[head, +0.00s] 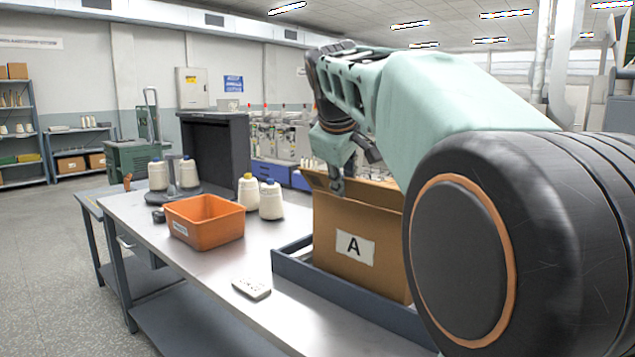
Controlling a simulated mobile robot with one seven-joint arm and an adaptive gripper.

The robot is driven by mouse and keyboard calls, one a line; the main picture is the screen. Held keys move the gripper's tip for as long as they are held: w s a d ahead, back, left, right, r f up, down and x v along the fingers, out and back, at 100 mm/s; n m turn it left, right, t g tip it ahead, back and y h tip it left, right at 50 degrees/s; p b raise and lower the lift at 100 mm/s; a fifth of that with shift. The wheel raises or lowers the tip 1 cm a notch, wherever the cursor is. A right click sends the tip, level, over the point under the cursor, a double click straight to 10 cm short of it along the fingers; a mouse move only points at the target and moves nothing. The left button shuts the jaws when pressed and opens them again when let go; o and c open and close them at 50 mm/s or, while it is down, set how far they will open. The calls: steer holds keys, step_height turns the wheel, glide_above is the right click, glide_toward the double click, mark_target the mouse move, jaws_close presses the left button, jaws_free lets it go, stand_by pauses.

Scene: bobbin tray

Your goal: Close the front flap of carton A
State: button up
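Carton A (375,262) is a brown cardboard box with a white label marked "A" on the side facing me. It stands upright in a low blue-grey tray (290,268) on the workbench. Some cardboard (314,180) shows at the carton's top left edge, but I cannot tell which flap it is. My gripper (340,184) points down at the carton's top edge, left of its middle. I cannot tell whether it touches the cardboard. Its fingers are small and partly overlapped, so their opening is unclear. My arm hides the carton's right side, and the inside is not visible.
An orange bin (205,232) stands left of the tray on the bench (215,275). A small white device (251,288) lies in front. White thread cones (271,200) and a dark panel (222,150) stand behind. Bare bench lies between bin and tray.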

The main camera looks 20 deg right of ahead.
jaws_close()
steer(key=shift+r+p, duration=0.15)
steer(key=shift+p, duration=0.25)
